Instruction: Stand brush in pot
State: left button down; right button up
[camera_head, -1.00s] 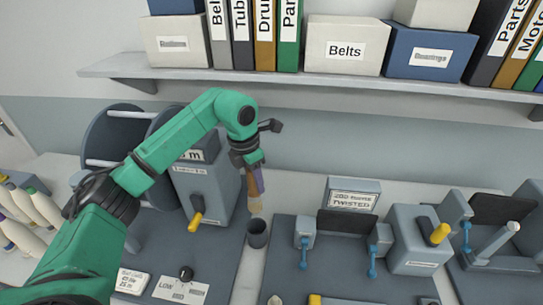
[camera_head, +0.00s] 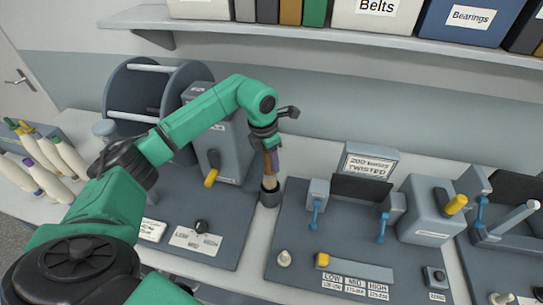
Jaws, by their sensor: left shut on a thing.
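The brush (camera_head: 270,177) hangs upright, with a brown and purple upper part and tan bristles pointing down. My left gripper (camera_head: 268,148) is shut on its upper part. The pot (camera_head: 269,196) is a small dark grey cup standing on the bench between two dark panels. The brush's lower end is at the pot's mouth and seems to be just inside it; its tip is hidden. My right gripper is out of view.
A grey machine with a yellow-handled lever (camera_head: 211,178) stands left of the pot. A twist sign box (camera_head: 367,161) and blue-handled fixtures (camera_head: 316,205) are to the right. A shelf (camera_head: 330,40) with boxes runs above.

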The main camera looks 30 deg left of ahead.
aim_at(271, 171)
pick_arm(q)
notch_tip(271, 171, down, 3)
jog(key=shift+f+b, duration=0.15)
jog(key=shift+b, duration=0.85)
jog(key=shift+w+f+b, duration=0.1)
jog(key=shift+f+b, duration=0.45)
jog(key=shift+f, duration=0.15)
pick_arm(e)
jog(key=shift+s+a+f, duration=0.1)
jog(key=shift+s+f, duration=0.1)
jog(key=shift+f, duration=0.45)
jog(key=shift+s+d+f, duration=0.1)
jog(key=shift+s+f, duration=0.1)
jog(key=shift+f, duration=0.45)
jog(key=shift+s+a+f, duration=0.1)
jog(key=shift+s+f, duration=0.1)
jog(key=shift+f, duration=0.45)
pick_arm(q)
jog(key=shift+c, duration=2.1)
grip_release()
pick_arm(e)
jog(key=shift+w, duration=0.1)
pick_arm(q)
jog(key=shift+r, duration=0.1)
